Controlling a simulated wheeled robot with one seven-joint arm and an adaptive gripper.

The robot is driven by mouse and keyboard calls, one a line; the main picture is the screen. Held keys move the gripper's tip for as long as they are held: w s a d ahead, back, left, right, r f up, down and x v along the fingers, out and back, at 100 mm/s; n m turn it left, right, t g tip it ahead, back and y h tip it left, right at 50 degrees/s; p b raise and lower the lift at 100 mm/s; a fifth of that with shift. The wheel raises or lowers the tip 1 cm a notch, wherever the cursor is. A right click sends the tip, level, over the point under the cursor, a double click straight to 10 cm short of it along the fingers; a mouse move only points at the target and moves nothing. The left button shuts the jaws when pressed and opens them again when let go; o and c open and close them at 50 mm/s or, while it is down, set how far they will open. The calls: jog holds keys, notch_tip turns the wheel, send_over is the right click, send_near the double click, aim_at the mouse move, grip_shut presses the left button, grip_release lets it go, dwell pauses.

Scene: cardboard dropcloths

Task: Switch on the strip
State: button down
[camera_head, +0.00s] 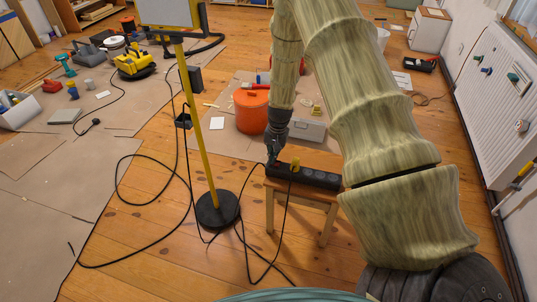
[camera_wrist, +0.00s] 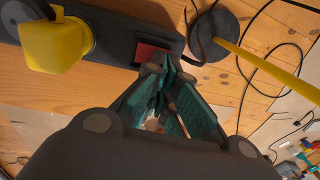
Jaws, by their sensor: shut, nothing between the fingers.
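The black power strip (camera_head: 319,178) lies on a small wooden stool. In the wrist view the strip (camera_wrist: 112,32) crosses the top left, with a yellow plug (camera_wrist: 55,45) in one socket and a dark red rocker switch (camera_wrist: 153,55) near its end. My gripper (camera_head: 272,161) points down at the strip's left end. In the wrist view my gripper (camera_wrist: 165,72) is shut and empty, its fingertips just beside the red switch. I cannot tell whether they touch it. The fingers partly hide the switch's near edge.
The wooden stool (camera_head: 283,190) stands on a plank floor. A yellow lamp stand (camera_head: 198,130) with a round black base (camera_head: 217,209) is close on the left, with black cables looping around it. An orange bucket (camera_head: 251,110) and a grey case (camera_head: 305,130) are behind.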

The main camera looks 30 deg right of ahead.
jog(key=shift+w+a+f, duration=0.1)
jog(key=shift+a, duration=0.05)
jog(key=shift+s+d, duration=0.2)
jog(key=shift+s+d+r+p, duration=0.25)
jog(key=shift+s+d+p, duration=0.15)
jog(key=shift+s, duration=0.1)
jog(key=shift+r, duration=0.1)
jog(key=shift+r+p, duration=0.55)
notch_tip(320, 180, up, 13)
jog(key=w+a+p, duration=0.1)
jog(key=p, duration=0.2)
jog(key=shift+w+f, duration=0.15)
jog(key=shift+f, duration=0.05)
dwell(0.3)
